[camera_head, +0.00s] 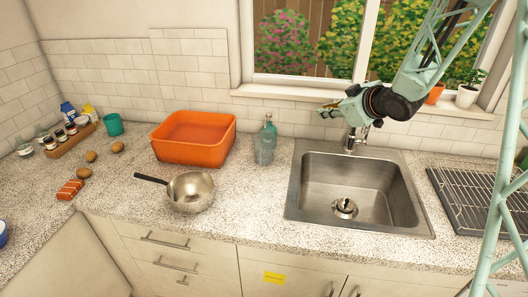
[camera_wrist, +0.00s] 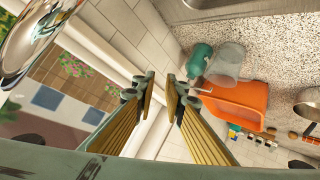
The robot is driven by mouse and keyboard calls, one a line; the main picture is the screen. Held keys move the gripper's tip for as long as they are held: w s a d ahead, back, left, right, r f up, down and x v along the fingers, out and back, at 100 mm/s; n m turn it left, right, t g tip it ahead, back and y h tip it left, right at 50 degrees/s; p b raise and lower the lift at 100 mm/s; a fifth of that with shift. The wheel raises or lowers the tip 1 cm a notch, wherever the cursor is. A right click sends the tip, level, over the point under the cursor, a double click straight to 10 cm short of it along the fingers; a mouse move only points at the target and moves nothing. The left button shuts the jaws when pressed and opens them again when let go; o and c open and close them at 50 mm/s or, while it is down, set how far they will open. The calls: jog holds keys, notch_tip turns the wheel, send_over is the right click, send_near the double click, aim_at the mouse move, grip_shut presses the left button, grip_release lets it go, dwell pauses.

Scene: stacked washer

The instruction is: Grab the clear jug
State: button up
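The clear jug (camera_head: 264,152) stands on the counter between the orange basin and the sink. In the head view it overlaps a teal pump bottle (camera_head: 268,124), so its outline is hard to separate. In the wrist view the clear jug (camera_wrist: 228,62) shows beside the teal bottle (camera_wrist: 199,58), next to the orange basin. My gripper (camera_head: 328,110) is up near the window sill, above and to the right of the jug, apart from it. In the wrist view my gripper (camera_wrist: 162,84) has its two yellow-padded fingers apart, with nothing held between them.
The orange basin (camera_head: 194,139) is left of the jug, and a metal pan (camera_head: 190,191) is in front. The sink (camera_head: 355,190) and its faucet (camera_head: 352,140) are to the right. Counter in front of the jug is clear. A dish rack (camera_head: 470,205) is far right.

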jog(key=w+a+f+n+g+y, duration=0.1)
jog(key=a+f+n+y, duration=0.2)
jog(key=a+f+y, duration=0.55)
jog(key=n+g+y, duration=0.1)
jog(key=g+y, duration=0.2)
send_near(264, 151)
jog(key=s+d, duration=0.2)
jog(key=s, duration=0.1)
jog(key=shift+d+h, duration=0.25)
jog(key=shift+d, duration=0.05)
jog(key=shift+s+f+g+y, duration=0.3)
jog(key=shift+s+f+y, duration=0.25)
jog(key=shift+s, duration=0.25)
jog(key=shift+a, duration=0.2)
jog(key=shift+b+x, duration=0.5)
jog(key=shift+x, duration=3.7)
jog(key=shift+w, duration=0.1)
jog(key=shift+b+x, duration=0.35)
jog(key=shift+x, duration=2.2)
jog(key=shift+f, duration=0.1)
